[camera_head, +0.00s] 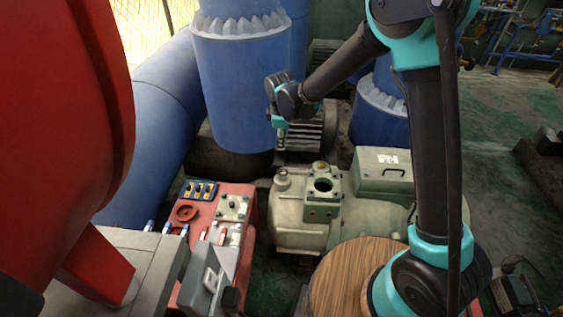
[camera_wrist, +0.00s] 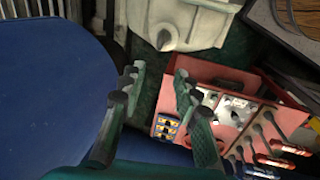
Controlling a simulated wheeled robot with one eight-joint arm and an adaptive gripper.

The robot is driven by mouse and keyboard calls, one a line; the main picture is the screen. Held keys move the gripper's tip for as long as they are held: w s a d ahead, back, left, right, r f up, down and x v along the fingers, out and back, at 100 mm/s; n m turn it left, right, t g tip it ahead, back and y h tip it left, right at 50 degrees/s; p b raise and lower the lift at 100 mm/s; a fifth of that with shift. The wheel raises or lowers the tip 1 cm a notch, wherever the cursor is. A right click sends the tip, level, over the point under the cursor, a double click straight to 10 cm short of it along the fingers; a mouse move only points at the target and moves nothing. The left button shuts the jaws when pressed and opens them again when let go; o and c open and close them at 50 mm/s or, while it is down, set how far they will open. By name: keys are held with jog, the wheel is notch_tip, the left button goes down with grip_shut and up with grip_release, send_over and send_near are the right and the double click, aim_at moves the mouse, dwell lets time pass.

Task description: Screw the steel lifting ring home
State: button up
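My gripper (camera_head: 281,146) hangs, fingers down, above the left end of the pale green compressor (camera_head: 300,228). In the wrist view my gripper (camera_wrist: 156,78) has its two fingers apart, with nothing seen between them. A small grey fitting (camera_head: 282,180) stands on the compressor's top left, below the fingertips and apart from them. It is too small to tell whether this is the steel lifting ring. No ring can be made out with certainty in either view. The compressor also shows at the top of the wrist view (camera_wrist: 200,22).
A red panel (camera_head: 250,208) with valves and levers stands left of the compressor. Blue tanks (camera_head: 235,90) rise behind. A green box (camera_head: 384,168) sits on the compressor's right. A round wooden top (camera_head: 335,280) is in front. A large red body fills the left.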

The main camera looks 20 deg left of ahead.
aim_at(282, 169)
jog(key=w+f, duration=0.1)
jog(key=f, duration=0.4)
jog(key=w+f, duration=0.1)
jog(key=f, duration=0.5)
jog(key=w+f, duration=0.1)
jog(key=f, duration=0.5)
jog(key=shift+w+a, duration=0.1)
jog(key=shift+a, duration=0.3)
jog(key=shift+c, duration=0.2)
